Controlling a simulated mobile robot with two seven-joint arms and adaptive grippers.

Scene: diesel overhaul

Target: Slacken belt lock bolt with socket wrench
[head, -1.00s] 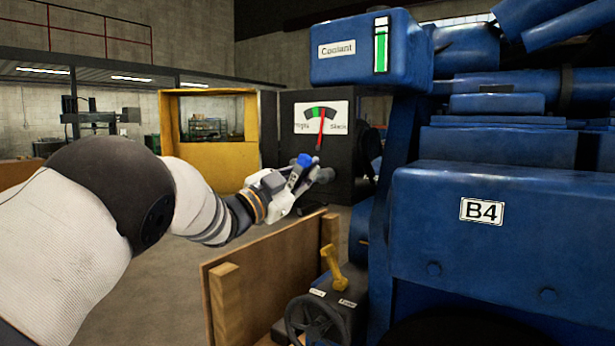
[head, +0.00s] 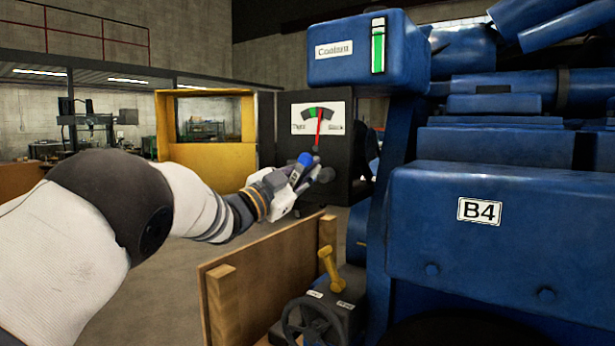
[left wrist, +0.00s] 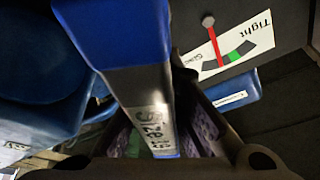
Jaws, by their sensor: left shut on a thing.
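My left gripper (head: 290,188) is shut on the socket wrench (head: 305,159), whose blue handle end points up. In the left wrist view the wrench (left wrist: 112,30) runs between the fingers, with a blue end, a dark grey body and a white size label partly readable. The wrench is in front of the dark box with the white Tight/Slack gauge (head: 318,118). The gauge's red needle stands close to upright, by the right edge of the green band. The lock bolt is not distinguishable behind the gripper. I cannot tell whether the socket sits on it. My right gripper is not in view.
A wooden panel (head: 250,275), a yellow handle (head: 328,268) and a dark handwheel (head: 315,320) lie below my gripper. A yellow frame (head: 205,168) stands behind.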

